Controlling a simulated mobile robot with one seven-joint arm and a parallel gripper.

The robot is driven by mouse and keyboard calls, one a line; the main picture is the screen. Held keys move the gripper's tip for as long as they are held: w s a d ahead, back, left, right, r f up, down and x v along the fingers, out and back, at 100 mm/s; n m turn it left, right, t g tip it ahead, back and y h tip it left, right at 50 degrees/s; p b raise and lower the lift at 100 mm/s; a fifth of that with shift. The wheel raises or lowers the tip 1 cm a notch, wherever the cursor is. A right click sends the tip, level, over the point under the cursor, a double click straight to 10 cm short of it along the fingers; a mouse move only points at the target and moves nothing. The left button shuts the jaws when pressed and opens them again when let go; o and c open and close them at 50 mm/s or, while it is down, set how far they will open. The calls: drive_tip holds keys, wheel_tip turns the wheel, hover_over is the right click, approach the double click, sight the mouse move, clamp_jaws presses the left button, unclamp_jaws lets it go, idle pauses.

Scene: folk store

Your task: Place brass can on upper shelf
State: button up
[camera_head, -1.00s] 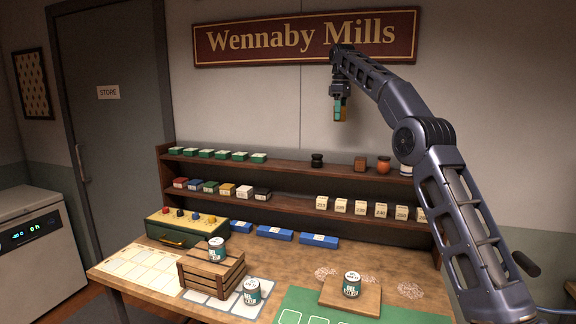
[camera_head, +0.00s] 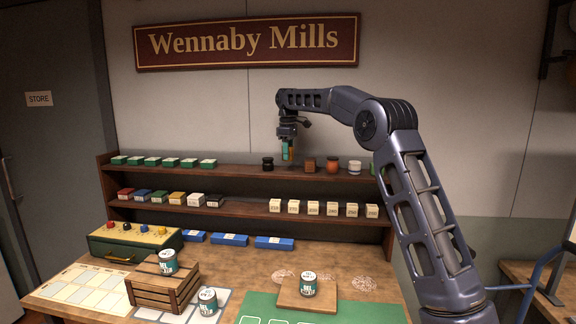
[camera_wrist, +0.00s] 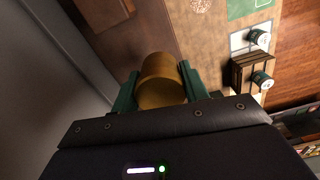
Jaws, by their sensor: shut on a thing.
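My gripper (camera_head: 288,151) is at the upper shelf (camera_head: 230,170), between the black jar (camera_head: 268,163) and the brown block (camera_head: 309,165). In the wrist view the brass can (camera_wrist: 160,80) sits between the two green fingers, which are shut on it. In the head view the can is mostly hidden behind the fingers, and I cannot tell whether its base touches the shelf.
An orange jar (camera_head: 333,165) and a white jar (camera_head: 355,167) stand to the right on the upper shelf. Several green boxes (camera_head: 152,161) line its left part. Cream boxes (camera_head: 313,208) fill the lower shelf's right. Labelled tins, one on a wooden crate (camera_head: 160,288), stand on the counter.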

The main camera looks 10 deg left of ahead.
sight(288, 173)
drive_tip(key=shift+f, duration=2.55)
drive_tip(key=shift+f, duration=0.1)
drive_tip(key=o, duration=1.1)
drive_tip(key=shift+c, duration=0.2)
wheel_tip(288, 173, up, 11)
drive_tip(key=shift+f, duration=0.1)
drive_tip(key=shift+r, duration=0.7)
drive_tip(key=shift+d, duration=0.1)
